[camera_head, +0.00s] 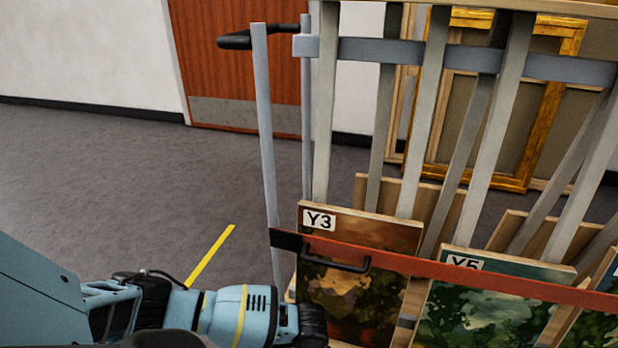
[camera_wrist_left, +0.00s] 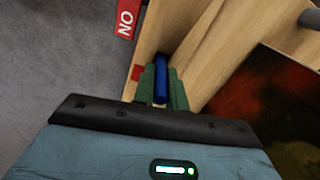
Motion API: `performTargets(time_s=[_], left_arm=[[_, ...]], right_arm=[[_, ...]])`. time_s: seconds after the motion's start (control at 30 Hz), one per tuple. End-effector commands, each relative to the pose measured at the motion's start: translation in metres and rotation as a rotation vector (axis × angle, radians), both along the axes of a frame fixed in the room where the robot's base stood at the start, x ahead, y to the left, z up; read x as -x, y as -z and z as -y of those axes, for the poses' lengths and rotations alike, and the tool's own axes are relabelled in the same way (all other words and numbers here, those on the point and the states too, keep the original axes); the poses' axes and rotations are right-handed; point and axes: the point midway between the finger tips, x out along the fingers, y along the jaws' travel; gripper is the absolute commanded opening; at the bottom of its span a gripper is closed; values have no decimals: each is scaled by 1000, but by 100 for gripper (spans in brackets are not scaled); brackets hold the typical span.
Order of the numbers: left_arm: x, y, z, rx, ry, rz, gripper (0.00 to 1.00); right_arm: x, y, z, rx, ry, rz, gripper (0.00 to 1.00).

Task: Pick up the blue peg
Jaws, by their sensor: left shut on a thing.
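The blue peg (camera_wrist_left: 161,78) shows in the left wrist view as a short upright bar between the green fingers of my left gripper (camera_wrist_left: 160,90). The fingers are shut on it, one on each side. The peg is beside pale wooden boards (camera_wrist_left: 202,50); I cannot tell whether it still sits in a hole there. In the head view my left arm reaches in from the lower left to the cart's near corner, and its fingers and the peg are hidden. My right gripper is in neither view.
A rack cart holds upright painted panels labelled Y3 (camera_head: 360,235) and Y5 (camera_head: 500,280). A red bar (camera_head: 450,272) with a black handle crosses their front. A red tag reading NO (camera_wrist_left: 127,18) is near the boards. Grey floor (camera_head: 110,180) is clear at left.

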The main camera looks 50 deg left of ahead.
Motion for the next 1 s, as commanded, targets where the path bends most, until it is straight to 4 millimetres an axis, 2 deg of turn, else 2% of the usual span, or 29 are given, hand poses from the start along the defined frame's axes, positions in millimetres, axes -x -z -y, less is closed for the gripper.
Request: performTargets(time_s=[0.3,0.5,0.63,0.87,0.97,1.0], left_arm=[[-1,-57,0,0,0,6,0],[-1,-87,0,0,0,4,0],[0,-96,0,0,0,1,0],[-2,-100,1,1,-6,1,0],[-9,-114,8,1,-38,5,0],[-15,-124,13,2,-60,8,0]], right_arm=[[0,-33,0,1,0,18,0],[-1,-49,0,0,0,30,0],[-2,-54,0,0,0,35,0],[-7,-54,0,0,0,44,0],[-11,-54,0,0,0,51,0],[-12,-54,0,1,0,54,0]])
